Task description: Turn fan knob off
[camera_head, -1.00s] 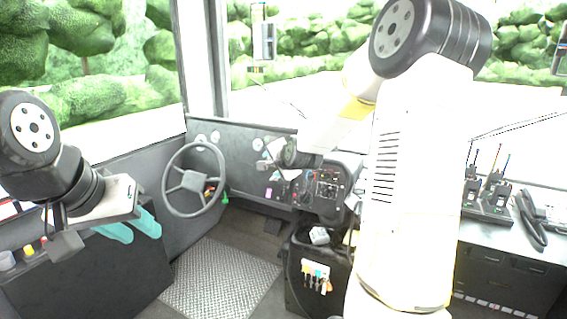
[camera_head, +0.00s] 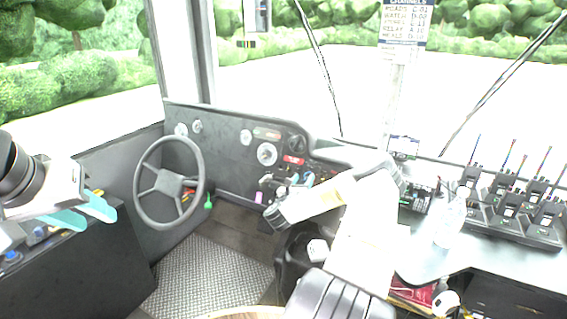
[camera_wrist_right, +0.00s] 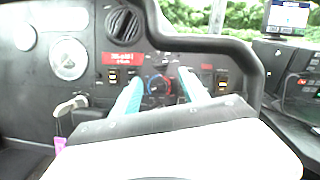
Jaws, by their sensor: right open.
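A round knob with a red and blue dial (camera_wrist_right: 158,84) sits on the dashboard panel, framed between my right fingers in the right wrist view. I cannot read whether it is the fan knob or how it is set. My right gripper (camera_wrist_right: 160,90) is open, its teal fingers on either side of the dial and pointing at the panel. Contact cannot be told. In the head view the right gripper (camera_head: 298,181) is small at the dashboard, and my arm hides part of the panel. My left gripper (camera_head: 82,213) is open and empty at the left, above a dark side console.
The steering wheel (camera_head: 169,181) stands left of the right gripper. A dark curved bar (camera_wrist_right: 250,62) crosses close above and right of the fingers. A key (camera_wrist_right: 70,106) with a pink tag is at lower left. Radios (camera_head: 512,210) and a bottle (camera_head: 451,220) stand on the right counter.

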